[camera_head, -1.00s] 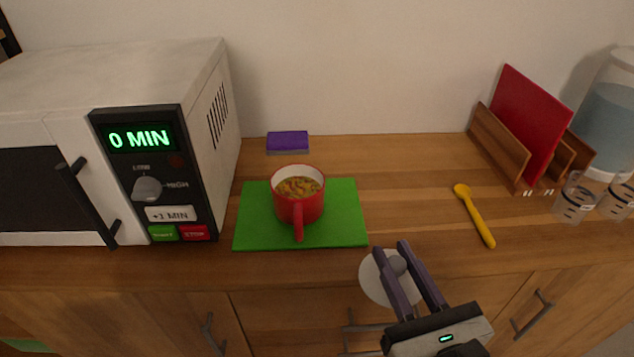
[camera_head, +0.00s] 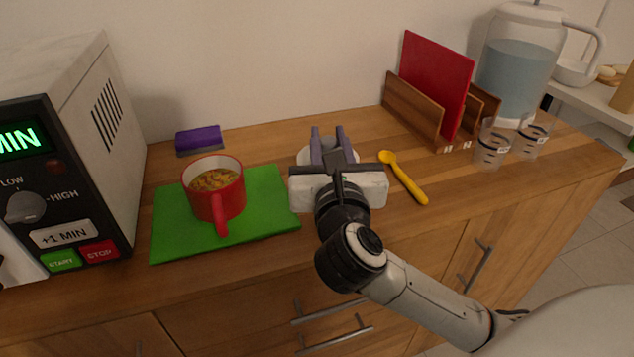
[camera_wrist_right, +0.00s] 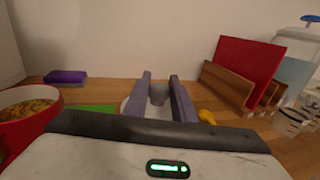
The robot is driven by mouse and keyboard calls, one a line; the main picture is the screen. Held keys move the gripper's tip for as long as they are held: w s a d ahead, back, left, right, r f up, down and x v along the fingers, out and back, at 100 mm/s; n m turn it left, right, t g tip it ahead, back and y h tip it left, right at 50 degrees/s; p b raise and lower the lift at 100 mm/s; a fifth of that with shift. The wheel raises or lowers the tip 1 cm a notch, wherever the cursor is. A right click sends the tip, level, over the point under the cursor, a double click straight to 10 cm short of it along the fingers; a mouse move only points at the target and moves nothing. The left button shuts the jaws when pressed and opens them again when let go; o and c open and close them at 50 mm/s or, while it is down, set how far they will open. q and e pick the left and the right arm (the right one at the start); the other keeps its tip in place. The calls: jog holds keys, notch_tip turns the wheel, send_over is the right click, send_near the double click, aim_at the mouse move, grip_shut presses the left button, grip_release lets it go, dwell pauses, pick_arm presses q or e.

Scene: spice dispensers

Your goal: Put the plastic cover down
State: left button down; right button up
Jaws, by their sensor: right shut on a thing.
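The plastic cover (camera_head: 304,156) is a pale round disc with a grey knob, largely hidden behind my right gripper (camera_head: 332,138) in the head view. The gripper is shut on its knob, over the counter between the green mat and the yellow spoon. In the right wrist view the knob (camera_wrist_right: 157,95) sits between the two purple fingers, with a bit of the pale cover (camera_wrist_right: 125,105) at the left finger. I cannot tell whether the cover touches the counter. My left gripper is out of view.
A red mug (camera_head: 216,196) of soup stands on a green mat (camera_head: 270,205) to the left. A yellow spoon (camera_head: 404,178) lies close on the right. A wooden rack (camera_head: 412,108), a red board (camera_head: 437,75) and measuring cups (camera_head: 490,150) stand further right. A purple sponge (camera_head: 198,139) lies behind.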

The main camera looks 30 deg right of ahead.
notch_tip(320, 180, down, 7)
jog(key=shift+b, duration=0.9)
jog(key=shift+f, duration=0.1)
jog(key=shift+f, duration=0.15)
jog(key=o, duration=1.1)
jog(key=shift+c, duration=0.2)
